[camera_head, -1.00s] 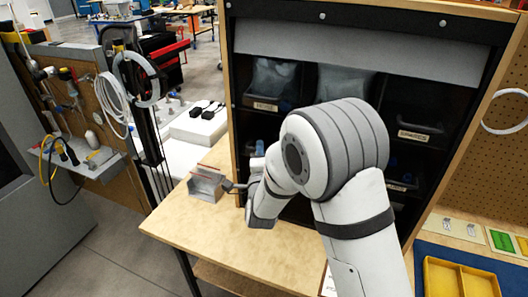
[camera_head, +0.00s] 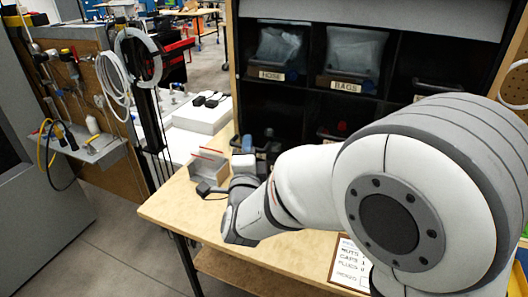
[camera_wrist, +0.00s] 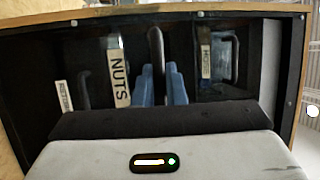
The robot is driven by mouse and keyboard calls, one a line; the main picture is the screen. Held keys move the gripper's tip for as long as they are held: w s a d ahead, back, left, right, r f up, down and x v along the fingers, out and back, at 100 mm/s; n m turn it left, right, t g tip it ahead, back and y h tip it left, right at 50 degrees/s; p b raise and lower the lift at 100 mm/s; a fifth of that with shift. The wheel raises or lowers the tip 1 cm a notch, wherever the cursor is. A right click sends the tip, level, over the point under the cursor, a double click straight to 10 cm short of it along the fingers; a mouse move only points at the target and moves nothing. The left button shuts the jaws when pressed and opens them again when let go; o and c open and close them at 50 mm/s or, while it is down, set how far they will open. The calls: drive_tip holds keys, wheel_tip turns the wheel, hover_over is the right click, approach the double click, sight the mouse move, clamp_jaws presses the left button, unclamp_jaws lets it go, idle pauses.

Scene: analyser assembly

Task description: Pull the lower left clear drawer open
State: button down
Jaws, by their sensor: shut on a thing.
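The lower left clear drawer (camera_wrist: 115,43) carries a NUTS label and shows in the wrist view, left of my fingers. My gripper (camera_wrist: 160,84) has blue fingers shut on its dark upright handle bar (camera_wrist: 156,46). In the head view my gripper (camera_head: 247,144) is small, at the cabinet's lower left, and my arm hides most of the drawer front. The NUTS label looks larger and nearer than the HOSE label (camera_wrist: 206,52); how far the drawer stands out, I cannot tell.
The upper drawers, HOSE (camera_head: 272,75) and BAGS (camera_head: 346,86), sit in the dark cabinet. A small open metal box (camera_head: 208,167) stands on the wooden table (camera_head: 177,212) left of my wrist. A printed card (camera_head: 347,262) lies at the front.

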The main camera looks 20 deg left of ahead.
drive_tip(key=s, duration=0.1)
drive_tip(key=s+b, duration=0.1)
drive_tip(key=s, duration=0.2)
drive_tip(key=shift+s+a+r+b, duration=0.1)
drive_tip(key=shift+a+r+b, duration=0.05)
drive_tip(key=shift+a+b, duration=0.25)
drive_tip(key=c, duration=1.8)
unclamp_jaws()
drive_tip(key=shift+a, duration=0.15)
drive_tip(key=shift+d, duration=0.2)
drive_tip(key=b+v, duration=0.1)
drive_tip(key=v, duration=0.6)
drive_tip(key=shift+s+d, duration=0.1)
drive_tip(key=shift+s, duration=0.25)
